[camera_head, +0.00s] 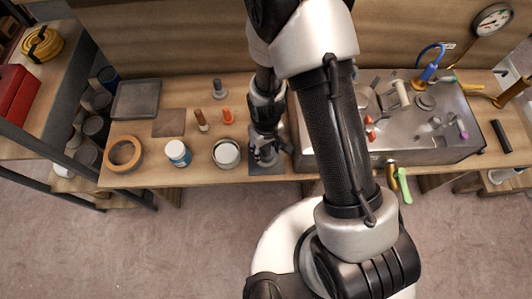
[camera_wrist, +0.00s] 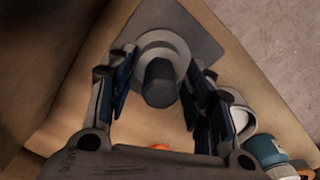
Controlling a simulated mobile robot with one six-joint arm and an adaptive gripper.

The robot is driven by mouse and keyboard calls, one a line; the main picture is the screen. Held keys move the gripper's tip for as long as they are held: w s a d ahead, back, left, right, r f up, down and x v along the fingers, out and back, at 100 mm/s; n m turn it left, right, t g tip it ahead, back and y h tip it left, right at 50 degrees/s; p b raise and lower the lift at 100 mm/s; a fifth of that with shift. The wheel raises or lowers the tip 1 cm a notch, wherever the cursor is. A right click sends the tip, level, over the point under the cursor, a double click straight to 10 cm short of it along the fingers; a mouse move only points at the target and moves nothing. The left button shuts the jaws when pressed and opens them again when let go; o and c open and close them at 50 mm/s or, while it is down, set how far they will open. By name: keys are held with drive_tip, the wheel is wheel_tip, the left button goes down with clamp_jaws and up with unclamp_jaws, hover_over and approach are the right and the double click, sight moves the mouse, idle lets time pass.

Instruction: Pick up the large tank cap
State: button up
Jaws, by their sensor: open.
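The large tank cap (camera_wrist: 161,78) shows in the wrist view as a round grey flange with a dark cylindrical knob. It sits on a dark square mat (camera_wrist: 196,32). My gripper (camera_wrist: 164,85) is open, with one finger on each side of the knob and visible gaps between. I cannot tell how far above the cap the fingertips are. In the head view my gripper (camera_head: 265,152) is over the dark mat (camera_head: 268,168) near the bench's front edge and hides most of the cap.
Left of my gripper stand a round container with a white top (camera_head: 227,153), a white and blue jar (camera_head: 178,153) and an orange-brown ring (camera_head: 124,154). Orange (camera_head: 227,116) and brown (camera_head: 201,120) handled items stand behind. A metal panel (camera_head: 435,145) with fittings lies to the right.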

clamp_jaws()
idle(0.6)
